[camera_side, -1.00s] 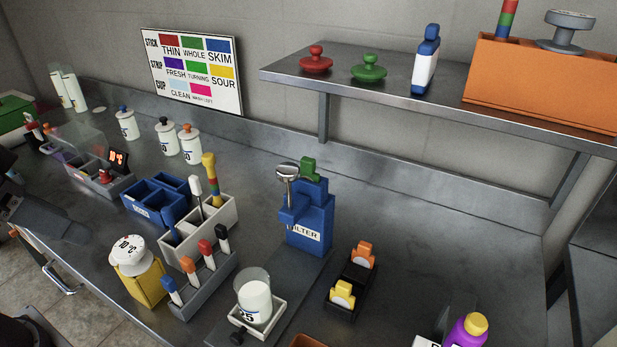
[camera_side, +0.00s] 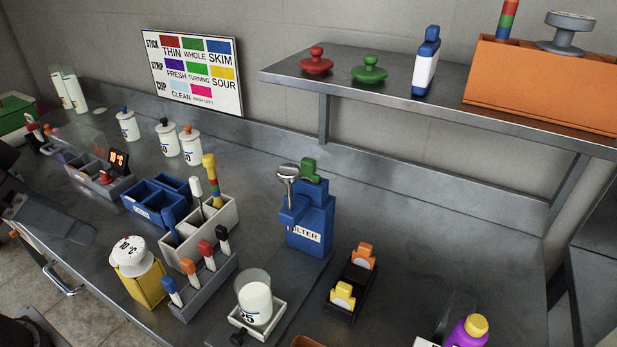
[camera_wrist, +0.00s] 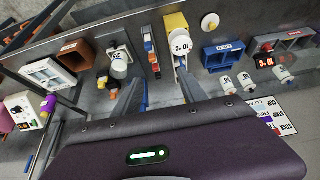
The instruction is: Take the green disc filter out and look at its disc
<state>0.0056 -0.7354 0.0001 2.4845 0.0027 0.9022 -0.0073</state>
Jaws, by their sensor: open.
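The green disc filter (camera_side: 309,171) sits in the top of the blue filter housing (camera_side: 310,222), standing on the bench. Only its green grip shows; its disc is hidden inside the housing. A chrome-topped plunger or knob (camera_side: 288,173) stands at the housing's left side. My gripper (camera_wrist: 160,82) shows in the wrist view with its two fingers apart and nothing between them. It is away from the housing; I cannot clearly make out the green filter in the wrist view.
An orange filter (camera_side: 363,256) and a yellow filter (camera_side: 343,294) stand in a black rack right of the housing. A milk beaker (camera_side: 255,297) stands in front, and a stick holder (camera_side: 200,232) to the left.

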